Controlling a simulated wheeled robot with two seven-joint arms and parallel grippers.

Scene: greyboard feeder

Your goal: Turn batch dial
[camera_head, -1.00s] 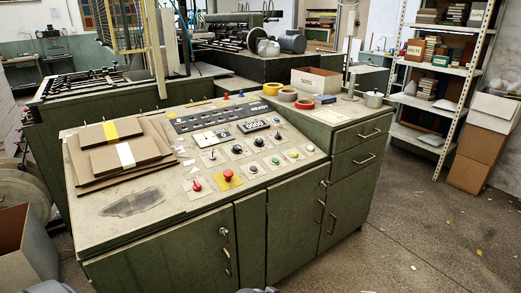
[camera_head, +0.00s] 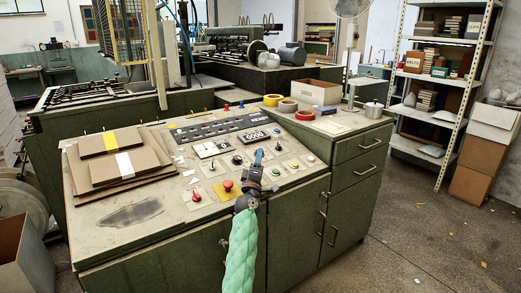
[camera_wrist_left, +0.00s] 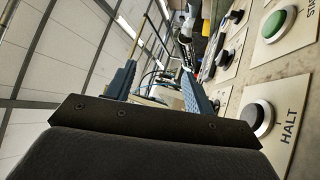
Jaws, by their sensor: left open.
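The control panel (camera_head: 205,180) is the sloped top of a green cabinet and carries several knobs, switches and buttons. My left gripper (camera_head: 259,155) is over the panel's middle, hiding some controls. In the wrist view its two blue fingers (camera_wrist_left: 158,88) are apart, with nothing seen between them. That view also shows the HALT button (camera_wrist_left: 259,119) and a green button (camera_wrist_left: 276,22) at right. My right gripper is not seen.
A red mushroom button (camera_head: 228,185) is left of my arm. Cardboard sheets (camera_head: 117,160) lie on the panel's left. Tape rolls (camera_head: 288,105), an open carton (camera_head: 315,92) and a metal pot (camera_head: 374,109) stand at the back right. The floor at right is mostly clear.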

